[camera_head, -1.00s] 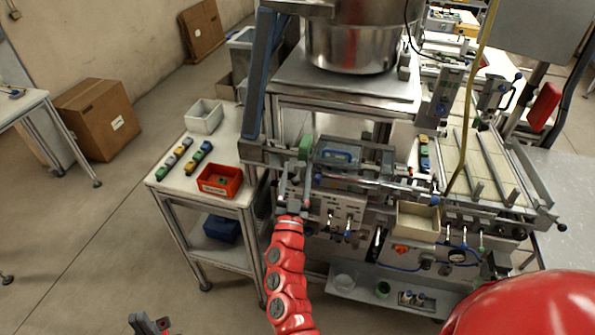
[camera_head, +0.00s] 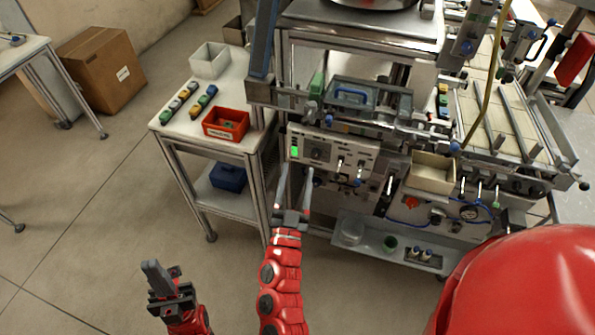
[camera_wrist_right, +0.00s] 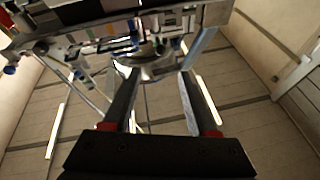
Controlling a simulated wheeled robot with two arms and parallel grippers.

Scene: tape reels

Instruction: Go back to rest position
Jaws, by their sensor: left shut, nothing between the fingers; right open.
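In the head view my right gripper (camera_head: 293,188) is open and empty, with its two fingers apart in front of the machine's control panel (camera_head: 325,152). In the right wrist view the open fingers (camera_wrist_right: 157,90) have nothing between them, and machine parts show beyond them. My left gripper (camera_head: 156,278) is at the lower left of the head view, over bare floor. It is shut and empty, its fingers together and pointing up. It is well apart from the table and the machine.
A beige tray (camera_head: 432,173) sits on the machine front.

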